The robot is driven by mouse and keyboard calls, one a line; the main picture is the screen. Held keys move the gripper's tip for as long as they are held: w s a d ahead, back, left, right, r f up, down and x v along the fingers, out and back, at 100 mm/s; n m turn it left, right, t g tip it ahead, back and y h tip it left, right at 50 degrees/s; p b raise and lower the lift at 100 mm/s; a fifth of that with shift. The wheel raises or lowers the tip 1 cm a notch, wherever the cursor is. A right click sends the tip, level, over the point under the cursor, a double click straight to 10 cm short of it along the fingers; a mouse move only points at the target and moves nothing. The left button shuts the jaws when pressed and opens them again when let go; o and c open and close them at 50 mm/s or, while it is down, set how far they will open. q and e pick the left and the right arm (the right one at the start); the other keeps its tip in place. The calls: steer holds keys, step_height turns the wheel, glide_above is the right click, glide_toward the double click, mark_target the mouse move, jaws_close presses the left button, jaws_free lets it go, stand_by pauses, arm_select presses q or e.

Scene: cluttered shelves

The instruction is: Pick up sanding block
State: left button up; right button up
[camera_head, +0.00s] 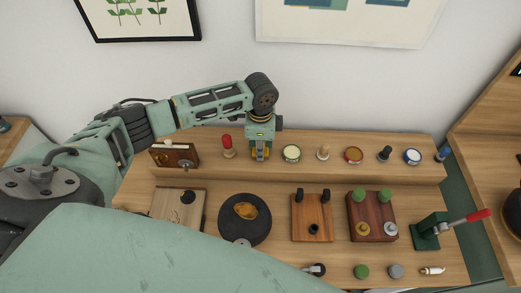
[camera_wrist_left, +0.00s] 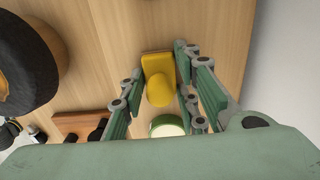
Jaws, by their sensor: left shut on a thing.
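The sanding block, which I take to be the yellow block with a rounded knob (camera_wrist_left: 158,80), sits between the fingers of my left gripper (camera_wrist_left: 160,75) in the left wrist view. The fingers are shut on it. In the head view my left gripper (camera_head: 260,152) points down at the upper shelf step, with a little yellow showing between its fingers. The rest of the block is hidden there by the gripper. I cannot tell whether the block still touches the wood. My right gripper is not in view.
On the upper step (camera_head: 340,170) a red-topped item (camera_head: 228,146) stands left of the gripper and a green-rimmed round tin (camera_head: 291,153) close on its right. More small items line up farther right. Below are a dark round disc (camera_head: 245,226) and several wooden boards. The wall is behind.

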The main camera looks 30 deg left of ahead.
arm_select(q)
steer(key=c, duration=0.3)
steer(key=shift+r, duration=0.1)
steer(key=shift+r, duration=0.55)
step_height(320, 180, up, 3)
steer(key=shift+w+f+b, duration=0.1)
steer(key=shift+b, duration=0.55)
steer(key=d+r+b, duration=0.2)
steer(key=d+r, duration=0.5)
steer(key=d, duration=0.4)
steer(key=shift+s+d, duration=0.25)
steer(key=shift+d, duration=0.1)
